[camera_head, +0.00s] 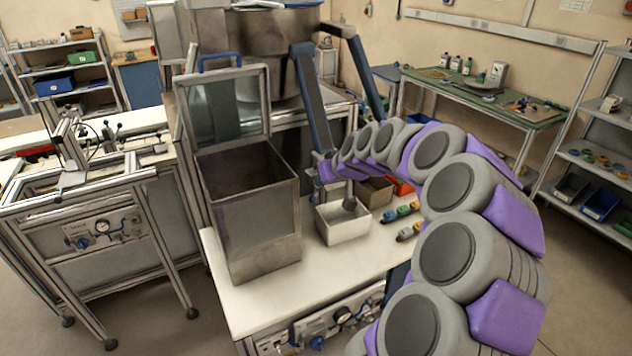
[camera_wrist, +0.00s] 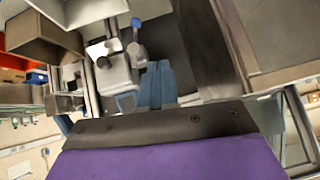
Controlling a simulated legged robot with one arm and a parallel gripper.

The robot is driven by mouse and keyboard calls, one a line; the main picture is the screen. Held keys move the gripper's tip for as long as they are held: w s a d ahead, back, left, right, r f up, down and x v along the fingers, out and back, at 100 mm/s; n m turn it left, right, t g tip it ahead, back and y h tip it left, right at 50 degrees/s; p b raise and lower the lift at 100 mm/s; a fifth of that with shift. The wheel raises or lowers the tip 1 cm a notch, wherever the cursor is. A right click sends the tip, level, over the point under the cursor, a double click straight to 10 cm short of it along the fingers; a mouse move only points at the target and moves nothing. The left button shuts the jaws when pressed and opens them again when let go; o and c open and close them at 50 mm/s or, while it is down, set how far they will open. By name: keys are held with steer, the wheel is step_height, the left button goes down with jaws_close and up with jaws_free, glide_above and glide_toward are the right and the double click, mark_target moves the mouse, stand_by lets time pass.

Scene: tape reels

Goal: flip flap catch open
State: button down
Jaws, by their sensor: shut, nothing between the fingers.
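In the wrist view, my gripper (camera_wrist: 155,85) shows as two blue-grey fingers close together, shut and empty. Just beyond the fingertips is a pale grey bracket-like fitting (camera_wrist: 112,72) with a small lever ending in a blue knob (camera_wrist: 136,22); this may be the catch. I cannot tell whether the fingers touch it. A dark panel (camera_wrist: 165,35) lies behind it, possibly the flap. In the head view, my arm curves in from the lower right and its purple end is near the machine's frame. The fingertips and catch cannot be made out there.
A tall steel bin (camera_head: 250,215) with a raised framed panel (camera_head: 222,110) and blue handle (camera_head: 219,60) stands on the white bench (camera_head: 270,300). A green-topped table (camera_head: 480,92) stands behind.

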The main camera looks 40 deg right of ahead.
steer(key=v, duration=0.5)
steer(key=shift+s+d+r+p, duration=0.15)
steer(key=shift+s+d+p, duration=0.05)
steer(key=shift+s+p, duration=0.1)
steer(key=shift+w+a, duration=0.1)
steer(key=shift+a, duration=0.15)
